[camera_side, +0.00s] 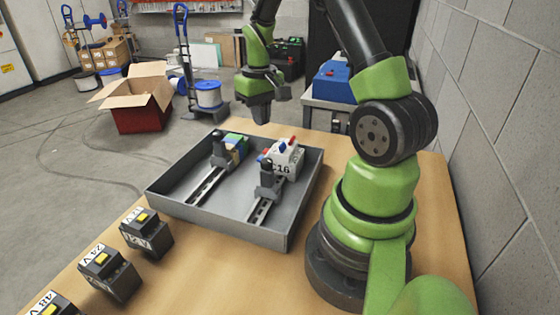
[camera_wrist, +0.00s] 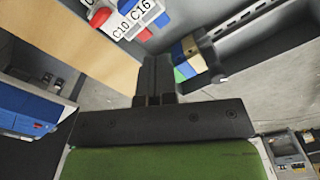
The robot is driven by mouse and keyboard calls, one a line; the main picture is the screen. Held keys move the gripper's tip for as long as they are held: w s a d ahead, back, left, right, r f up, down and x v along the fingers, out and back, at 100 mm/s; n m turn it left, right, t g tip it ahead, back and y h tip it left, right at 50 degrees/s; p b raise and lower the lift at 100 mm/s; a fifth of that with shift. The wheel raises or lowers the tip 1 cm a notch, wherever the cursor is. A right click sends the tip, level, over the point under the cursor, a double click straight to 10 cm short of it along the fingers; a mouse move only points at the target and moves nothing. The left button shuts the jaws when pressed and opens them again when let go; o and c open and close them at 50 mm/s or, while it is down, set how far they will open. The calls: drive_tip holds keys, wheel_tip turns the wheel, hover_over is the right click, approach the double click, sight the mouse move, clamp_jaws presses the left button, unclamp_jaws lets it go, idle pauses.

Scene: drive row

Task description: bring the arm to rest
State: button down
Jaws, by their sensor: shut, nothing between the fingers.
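My gripper (camera_side: 261,116) is raised beyond the far edge of the grey tray (camera_side: 170,206) in the side view, pointing down. In the wrist view its dark fingers (camera_wrist: 157,62) are together with nothing between them. It is apart from everything in the tray. The tray holds two slotted rails, one on the left (camera_side: 207,186) and one on the right (camera_side: 262,207). Coloured green, yellow and blue blocks (camera_side: 237,146) sit at the left rail's far end. White modules marked C16 (camera_side: 284,166) sit at the right rail; C10 and C16 labels (camera_wrist: 130,20) show in the wrist view.
Several dark boxes with yellow tops, one marked 24 V (camera_side: 110,275), stand along the left of the wooden table (camera_side: 200,272). A block wall (camera_side: 495,120) rises close on the right. A blue box (camera_side: 334,82) stands on a bench behind. An open carton (camera_side: 140,90) is on the floor.

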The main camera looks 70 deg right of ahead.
idle(0.4)
drive_tip(key=s+a+r+n+t, duration=0.1)
drive_tip(key=s+a+r+t, duration=0.1)
drive_tip(key=a+r, duration=0.6)
drive_tip(key=s+a+r+t, duration=0.2)
drive_tip(key=a+r+t, duration=0.1)
drive_tip(key=a+r, duration=0.45)
drive_tip(key=s+a+r+n+t+y, duration=0.1)
drive_tip(key=s+a+r+t+y, duration=0.1)
drive_tip(key=s+a, duration=0.4)
drive_tip(key=shift+s, duration=0.6)
idle(0.6)
